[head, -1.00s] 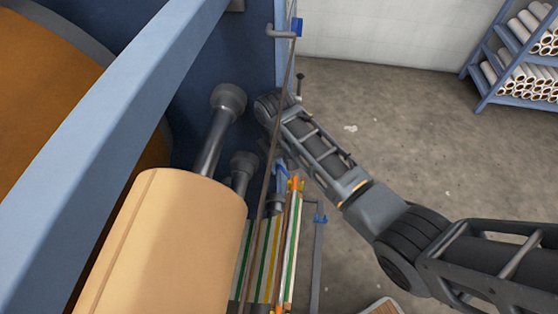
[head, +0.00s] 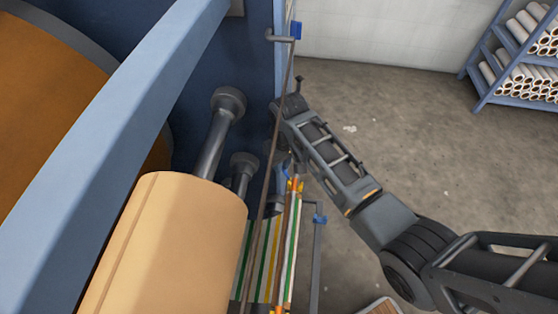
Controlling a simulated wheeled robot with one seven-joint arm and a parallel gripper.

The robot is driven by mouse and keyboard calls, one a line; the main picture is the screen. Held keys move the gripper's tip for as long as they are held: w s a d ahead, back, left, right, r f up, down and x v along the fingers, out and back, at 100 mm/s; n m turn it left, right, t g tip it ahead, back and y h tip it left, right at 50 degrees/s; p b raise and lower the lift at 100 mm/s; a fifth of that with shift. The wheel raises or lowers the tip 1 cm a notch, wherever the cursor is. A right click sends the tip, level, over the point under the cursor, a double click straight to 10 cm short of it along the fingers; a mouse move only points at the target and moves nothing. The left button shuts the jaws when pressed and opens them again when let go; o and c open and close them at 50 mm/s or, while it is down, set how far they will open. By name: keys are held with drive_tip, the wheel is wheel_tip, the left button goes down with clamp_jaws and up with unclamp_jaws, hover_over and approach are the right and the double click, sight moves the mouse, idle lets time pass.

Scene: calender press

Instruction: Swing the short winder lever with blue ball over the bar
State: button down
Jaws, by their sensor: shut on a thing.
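My gripper (head: 291,183) is small in the head view, low beside the winder at the picture's centre, partly hidden by the thin bar and my own arm. Orange tips show there, next to a small blue part (head: 284,168) that looks like the ball end of the short lever. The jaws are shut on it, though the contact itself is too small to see. The lever's shaft is mostly hidden. A long thin brown bar (head: 270,165) runs from top to bottom, left of my gripper.
A large tan roll (head: 165,245) and two grey roller ends, the upper one (head: 228,103), lie to the left. Striped green, yellow and white strips (head: 268,260) hang below. A grey post with a blue cap (head: 320,219) stands right. Open floor (head: 440,165) lies right.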

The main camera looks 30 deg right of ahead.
drive_tip(key=shift+s+d+r+t+y+p, duration=0.2)
drive_tip(key=shift+s+d+t+y+p, duration=0.5)
drive_tip(key=shift+y, duration=0.3)
drive_tip(key=shift+s+d+f+t+y+b, duration=0.15)
drive_tip(key=shift+s+d+t+y+b, duration=0.1)
drive_tip(key=shift+d+t+y, duration=0.25)
drive_tip(key=shift+s+d+f+t+y+b, duration=0.15)
drive_tip(key=shift+d+t+y+b, duration=0.1)
drive_tip(key=shift+d+t+y, duration=0.25)
drive_tip(key=y+b, duration=0.1)
drive_tip(key=s+d+t+y+b, duration=0.1)
drive_tip(key=shift+d+f+b, duration=0.15)
drive_tip(key=shift+f+b, duration=0.25)
drive_tip(key=t+y+b, duration=0.9)
drive_tip(key=y+b, duration=0.3)
drive_tip(key=b, duration=1.7)
approach(287, 173)
drive_tip(key=shift+r+m, duration=0.3)
drive_tip(key=shift+r, duration=0.05)
drive_tip(key=shift+w+r, duration=0.1)
drive_tip(key=c, duration=1.1)
unclamp_jaws()
